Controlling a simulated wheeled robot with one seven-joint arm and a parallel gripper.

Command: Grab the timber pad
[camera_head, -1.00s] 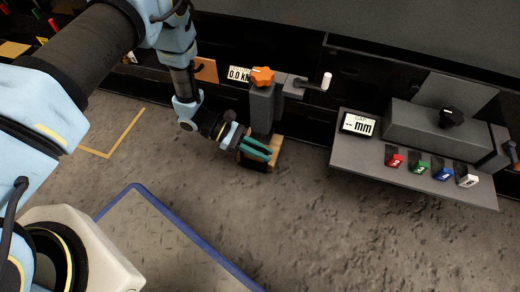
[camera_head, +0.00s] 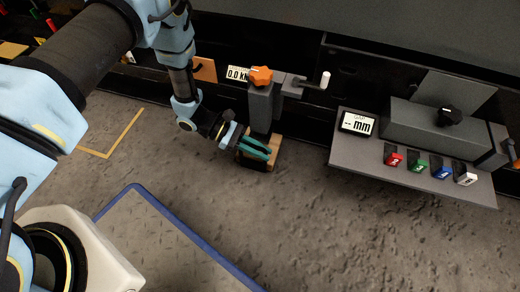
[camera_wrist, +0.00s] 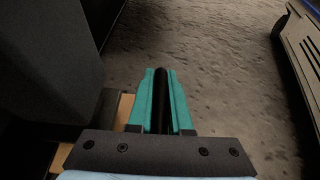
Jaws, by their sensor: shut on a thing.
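The timber pad (camera_head: 275,152) is a small tan wooden block with a dark front. It is at the foot of a grey post (camera_head: 261,105) with an orange knob, low over the floor. My gripper (camera_head: 257,148) has teal fingers and is shut at the pad's near side. In the wrist view the teal fingers (camera_wrist: 161,100) close on a narrow black bar, which seems to be part of the pad. Tan wood (camera_wrist: 124,108) shows just left of the fingers. The fingers hide part of the pad, and I cannot tell whether it touches the floor.
A grey crank with a white handle (camera_head: 325,80) sticks out right of the post. A grey shelf (camera_head: 410,180) with a gap display (camera_head: 357,123) and several coloured blocks stands farther right. A blue-edged mat (camera_head: 170,215) lies in front. The floor between is clear.

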